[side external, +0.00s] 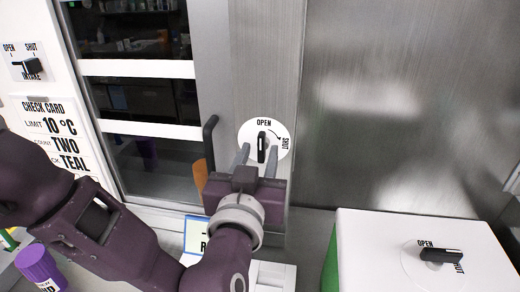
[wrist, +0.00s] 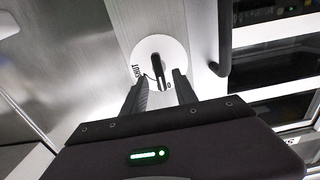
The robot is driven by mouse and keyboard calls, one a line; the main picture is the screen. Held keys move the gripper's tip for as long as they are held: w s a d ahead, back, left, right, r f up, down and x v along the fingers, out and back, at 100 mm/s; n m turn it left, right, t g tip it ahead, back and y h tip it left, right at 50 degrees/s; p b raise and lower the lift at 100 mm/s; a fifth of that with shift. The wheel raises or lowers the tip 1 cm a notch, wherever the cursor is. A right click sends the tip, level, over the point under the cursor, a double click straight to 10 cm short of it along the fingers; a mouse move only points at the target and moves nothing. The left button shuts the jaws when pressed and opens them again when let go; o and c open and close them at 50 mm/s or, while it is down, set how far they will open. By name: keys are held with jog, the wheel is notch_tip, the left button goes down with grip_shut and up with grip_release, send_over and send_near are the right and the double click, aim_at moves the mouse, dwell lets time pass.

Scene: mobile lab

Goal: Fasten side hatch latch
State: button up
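A round white dial (side external: 278,128) with a black latch knob (side external: 262,147) is on the steel panel beside the glass door. Its knob stands upright, pointing at OPEN; SHUT is marked at the right. The dial (wrist: 172,45) and knob (wrist: 156,68) also show in the wrist view. My gripper (side external: 257,156) is in front of the dial, with one finger to each side of the knob's lower part. In the wrist view my gripper (wrist: 160,88) is open, with gaps between its fingers and the knob; contact is not visible.
A black door handle (side external: 209,145) stands close left of my gripper. A white box (side external: 390,260) with another OPEN-marked knob (side external: 441,255) is at the lower right. An INTAKE switch (side external: 26,66) and check card (side external: 55,135) are at left. A purple-capped container (side external: 38,265) stands lower left.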

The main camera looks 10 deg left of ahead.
jog(key=shift+w, duration=1)
jog(key=shift+c, duration=0.4)
grip_shut()
